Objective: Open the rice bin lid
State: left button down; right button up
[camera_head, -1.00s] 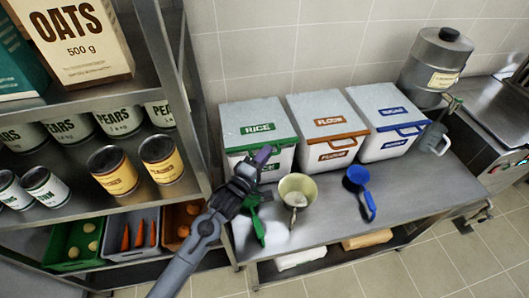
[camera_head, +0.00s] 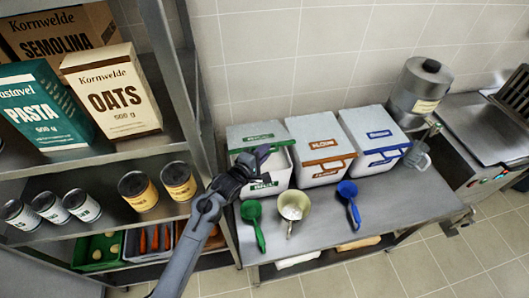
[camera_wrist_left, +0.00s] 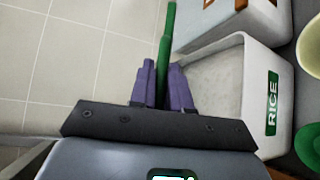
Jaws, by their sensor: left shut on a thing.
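The rice bin (camera_head: 264,182) is the leftmost white bin on the steel table. Its lid (camera_head: 254,131), with a green label and green edge, is tilted up towards the wall. My left gripper (camera_head: 262,154) is at the front of the lid, above the bin. In the left wrist view its purple fingers (camera_wrist_left: 164,78) are shut around the green lid handle (camera_wrist_left: 168,28). That view also shows the open top of the rice bin (camera_wrist_left: 272,103), with pale contents inside. My right gripper is not in view.
The flour bin (camera_head: 321,173) and a blue-trimmed bin (camera_head: 376,157) stand closed to the right. A green scoop (camera_head: 252,214), a cream pot (camera_head: 294,205) and a blue scoop (camera_head: 348,190) are in front. A shelf post (camera_head: 190,75) rises close on the left.

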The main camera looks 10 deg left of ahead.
pick_arm(q)
jog(key=shift+w+a+r+p, duration=0.2)
jog(key=shift+w+r+p, duration=0.2)
jog(key=shift+r+p, duration=0.25)
jog(key=c, duration=1.2)
grip_release()
jog(key=shift+s+r, duration=0.1)
jog(key=v, duration=0.7)
jog(key=shift+s+a+r, duration=0.1)
jog(key=shift+s, duration=0.05)
jog(key=shift+c, duration=0.3)
